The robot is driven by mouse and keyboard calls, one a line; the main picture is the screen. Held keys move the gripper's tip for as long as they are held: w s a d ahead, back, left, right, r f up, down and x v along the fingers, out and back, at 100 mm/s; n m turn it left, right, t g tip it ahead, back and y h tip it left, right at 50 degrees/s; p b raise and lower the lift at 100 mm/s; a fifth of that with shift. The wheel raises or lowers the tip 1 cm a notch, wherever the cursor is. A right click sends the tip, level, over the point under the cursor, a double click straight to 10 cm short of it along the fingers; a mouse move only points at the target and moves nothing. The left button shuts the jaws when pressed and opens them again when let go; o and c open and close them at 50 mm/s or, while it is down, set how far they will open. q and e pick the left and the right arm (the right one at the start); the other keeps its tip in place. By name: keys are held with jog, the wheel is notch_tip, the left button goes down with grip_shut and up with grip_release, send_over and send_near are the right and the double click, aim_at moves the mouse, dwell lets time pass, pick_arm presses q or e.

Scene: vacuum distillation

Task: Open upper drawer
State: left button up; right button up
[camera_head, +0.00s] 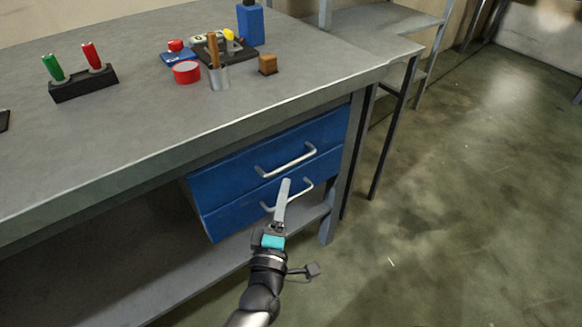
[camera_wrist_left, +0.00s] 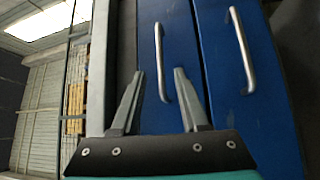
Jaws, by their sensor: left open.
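The blue upper drawer (camera_head: 235,160) is under the workbench top and looks shut. Its silver bar handle (camera_head: 288,161) also shows in the left wrist view (camera_wrist_left: 160,60). The blue lower drawer (camera_head: 235,211) is below it, with a similar handle (camera_head: 303,194). My left gripper (camera_head: 285,183) is in front of the drawers, its tips just below the upper handle in the head view. In the left wrist view its two fingers (camera_wrist_left: 157,74) are apart, and the upper handle appears between them. Nothing is held, and I cannot tell the remaining distance. My right gripper is not in view.
The grey workbench top (camera_head: 150,130) overhangs the drawers. A lower shelf (camera_head: 170,290) runs underneath. Open floor (camera_head: 470,200) lies to the right.

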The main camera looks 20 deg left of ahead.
aim_at(290, 163)
pick_arm(q)
jog(key=shift+w+a+r+b, duration=0.2)
jog(key=shift+w+b, duration=0.15)
jog(key=shift+w, duration=1.1)
jog(key=shift+w+a+r+b, duration=0.15)
jog(key=shift+w+b, duration=0.25)
jog(key=shift+w, duration=1)
jog(key=shift+w+a+r+b, duration=0.2)
jog(key=shift+w+b, duration=0.15)
jog(key=shift+w, duration=1.1)
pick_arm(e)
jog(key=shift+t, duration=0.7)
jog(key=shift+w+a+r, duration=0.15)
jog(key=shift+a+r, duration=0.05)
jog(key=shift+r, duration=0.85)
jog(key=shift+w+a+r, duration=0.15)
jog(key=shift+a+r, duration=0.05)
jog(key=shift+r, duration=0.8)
pick_arm(q)
grip_shut()
